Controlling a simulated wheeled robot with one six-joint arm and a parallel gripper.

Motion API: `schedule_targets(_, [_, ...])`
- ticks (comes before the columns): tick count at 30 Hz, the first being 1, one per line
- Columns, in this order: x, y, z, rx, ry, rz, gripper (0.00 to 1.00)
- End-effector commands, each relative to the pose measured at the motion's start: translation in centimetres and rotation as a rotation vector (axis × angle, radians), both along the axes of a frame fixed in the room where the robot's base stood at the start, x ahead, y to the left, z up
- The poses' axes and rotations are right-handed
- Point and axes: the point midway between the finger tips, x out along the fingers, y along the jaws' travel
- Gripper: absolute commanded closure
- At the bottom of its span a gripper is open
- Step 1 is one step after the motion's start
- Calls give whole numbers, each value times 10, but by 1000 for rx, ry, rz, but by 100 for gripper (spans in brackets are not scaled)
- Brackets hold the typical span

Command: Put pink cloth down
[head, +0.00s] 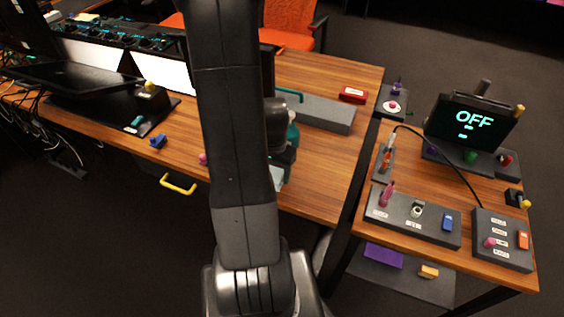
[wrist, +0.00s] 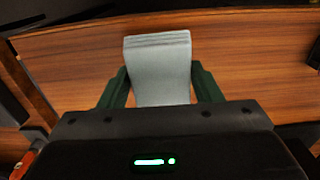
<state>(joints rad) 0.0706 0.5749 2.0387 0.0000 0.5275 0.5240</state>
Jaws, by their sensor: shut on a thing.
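My gripper (wrist: 160,84) has green fingers and is shut on a pale grey, cloth-like piece (wrist: 158,58). The piece stands out beyond the fingers over the wood tabletop in the wrist view. Whether it touches the wood I cannot tell. In the head view my arm hides most of my gripper (head: 284,166), near the front edge of the long wooden desk (head: 318,188). A little of the pale piece (head: 277,179) shows below it. The held piece does not look pink. A small pink thing (head: 203,158) shows just left of my arm, partly hidden; I cannot tell what it is.
A grey block (head: 325,114) and a red box (head: 353,95) are at the desk's back right. A blue piece (head: 158,142) is at left. A side table (head: 400,256) holds control panels and an "OFF" screen (head: 471,122). Bare wood lies right of my gripper.

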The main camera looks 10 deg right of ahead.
Motion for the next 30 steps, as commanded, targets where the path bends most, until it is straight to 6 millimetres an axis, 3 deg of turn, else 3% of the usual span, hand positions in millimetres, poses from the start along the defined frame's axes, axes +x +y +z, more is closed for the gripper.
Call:
schedule_targets(3, [20,-14,1,0,0,-3,63])
schedule_targets(13, [50,-34,1,-1,-1,-2,63])
schedule_targets(19, [48,-32,-25,0,2,1,63])
schedule_targets(30, [48,-32,-31,0,0,0,63])
